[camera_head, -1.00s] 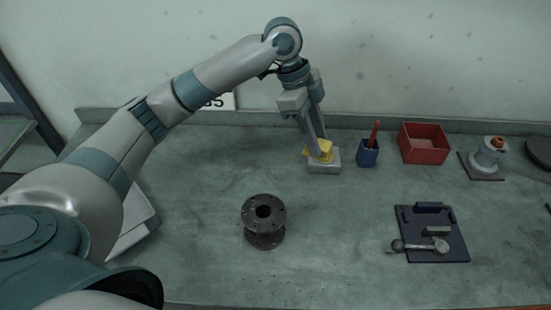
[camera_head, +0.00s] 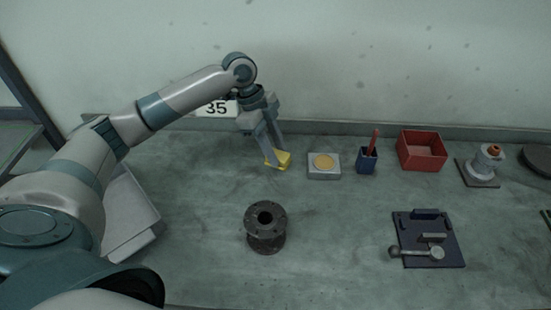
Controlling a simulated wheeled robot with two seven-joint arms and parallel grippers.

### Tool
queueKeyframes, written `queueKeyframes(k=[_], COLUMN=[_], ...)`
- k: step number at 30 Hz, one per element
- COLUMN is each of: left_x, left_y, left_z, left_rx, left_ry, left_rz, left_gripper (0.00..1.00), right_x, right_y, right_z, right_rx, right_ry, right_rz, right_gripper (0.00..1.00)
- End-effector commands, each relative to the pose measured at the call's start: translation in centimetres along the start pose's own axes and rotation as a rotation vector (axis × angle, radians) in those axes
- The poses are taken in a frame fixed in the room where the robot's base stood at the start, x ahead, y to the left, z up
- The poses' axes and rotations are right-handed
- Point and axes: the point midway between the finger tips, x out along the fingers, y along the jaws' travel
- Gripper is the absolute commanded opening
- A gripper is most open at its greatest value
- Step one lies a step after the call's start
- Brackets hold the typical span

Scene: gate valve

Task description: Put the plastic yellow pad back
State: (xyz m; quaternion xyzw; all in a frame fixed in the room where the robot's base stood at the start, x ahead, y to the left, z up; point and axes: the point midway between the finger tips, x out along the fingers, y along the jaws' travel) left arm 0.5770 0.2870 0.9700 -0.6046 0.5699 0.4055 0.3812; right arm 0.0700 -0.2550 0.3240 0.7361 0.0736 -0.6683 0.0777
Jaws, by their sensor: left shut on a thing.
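The yellow pad (camera_head: 283,158) is in my left gripper (camera_head: 274,162), which is shut on it and holds it at the back of the bench, left of a small grey block. The pad looks tilted; I cannot tell exactly how far above the bench it is. The grey block (camera_head: 323,172) has a round yellowish disc (camera_head: 324,161) on its top. My right gripper is not in view.
A dark flanged valve body (camera_head: 265,228) stands at the front middle. A pale grey tray (camera_head: 132,214) lies at the left, partly behind my arm. A blue cup (camera_head: 367,161), a red bin (camera_head: 422,150) and a navy board (camera_head: 428,240) with metal parts are to the right.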

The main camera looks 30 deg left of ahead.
Motion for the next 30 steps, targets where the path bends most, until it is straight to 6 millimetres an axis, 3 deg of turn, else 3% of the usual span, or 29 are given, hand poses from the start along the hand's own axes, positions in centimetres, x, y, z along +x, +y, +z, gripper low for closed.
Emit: queueKeyframes(k=[5,15,28,29,30], left_x=[0.2,3.4,4.0,3.9,3.9], left_y=[0.0,0.1,0.0,0.0,0.0], left_z=[0.1,1.4,1.6,1.6,1.6], left_rx=[0.000,-0.002,0.000,0.000,0.000], left_ry=[0.000,0.000,-0.001,-0.001,-0.001], left_rz=[0.001,0.002,0.000,0.000,0.000], left_gripper=[0.13,0.13,0.13,0.38,0.47], right_x=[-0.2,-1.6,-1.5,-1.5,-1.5], right_y=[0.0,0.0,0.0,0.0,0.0], right_z=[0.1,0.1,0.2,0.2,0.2], right_rx=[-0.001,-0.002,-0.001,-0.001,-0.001], right_ry=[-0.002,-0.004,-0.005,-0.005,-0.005], right_rz=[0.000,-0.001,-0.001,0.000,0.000], right_gripper=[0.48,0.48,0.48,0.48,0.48])
